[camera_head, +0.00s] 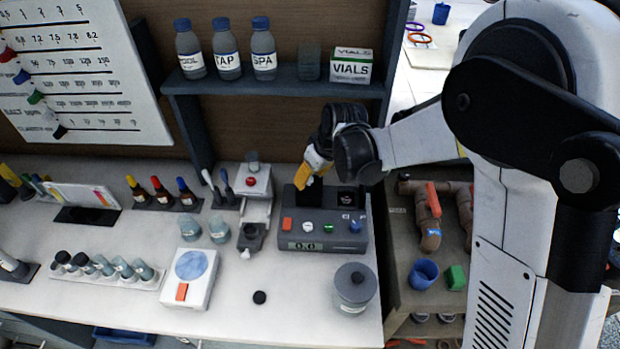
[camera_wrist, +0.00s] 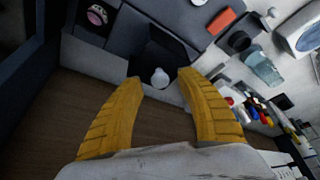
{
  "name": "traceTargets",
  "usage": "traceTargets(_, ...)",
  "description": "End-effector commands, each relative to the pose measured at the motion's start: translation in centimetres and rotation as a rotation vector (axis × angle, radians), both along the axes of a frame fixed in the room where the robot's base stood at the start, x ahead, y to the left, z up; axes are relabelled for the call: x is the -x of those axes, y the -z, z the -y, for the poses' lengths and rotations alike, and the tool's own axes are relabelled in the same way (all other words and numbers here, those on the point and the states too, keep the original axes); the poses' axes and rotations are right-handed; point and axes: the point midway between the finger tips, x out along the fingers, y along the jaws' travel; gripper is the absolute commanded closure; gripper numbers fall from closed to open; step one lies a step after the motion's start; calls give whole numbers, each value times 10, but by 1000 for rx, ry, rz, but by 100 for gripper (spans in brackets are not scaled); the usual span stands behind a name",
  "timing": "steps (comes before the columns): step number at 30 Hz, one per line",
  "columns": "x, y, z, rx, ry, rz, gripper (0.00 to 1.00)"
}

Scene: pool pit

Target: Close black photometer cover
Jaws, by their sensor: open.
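The dark grey photometer (camera_head: 322,243) stands on the white counter, with coloured buttons and a small display on its front. In the wrist view, its black cover (camera_wrist: 165,45) appears as a dark square panel just beyond my fingertips. A small pale round thing (camera_wrist: 160,78) shows beside it, between the fingertips. My gripper (camera_head: 302,183), with yellow fingers, reaches down over the back left of the photometer. In the wrist view my gripper (camera_wrist: 160,78) is open with nothing held. The fingers hide part of the photometer's top in the head view, and I cannot tell whether they touch the cover.
A shelf (camera_head: 275,88) with bottles and a vials box (camera_head: 351,66) is above and behind. A grey lidded jar (camera_head: 354,286) stands in front of the photometer. A device with a red button (camera_head: 252,182) is to its left.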

Motion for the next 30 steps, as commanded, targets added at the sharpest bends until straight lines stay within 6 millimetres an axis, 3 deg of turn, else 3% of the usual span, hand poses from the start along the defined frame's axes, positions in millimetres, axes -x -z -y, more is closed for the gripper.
traceTargets(10, -1, 4, -1, 0, 0, 0, 55)
traceTargets(15, -1, 4, -1, 0, 0, 0, 100)
traceTargets(25, -1, 4, 1, 0, 1, 0, 100)
traceTargets(30, -2, 6, 32, -1, 7, -2, 100)
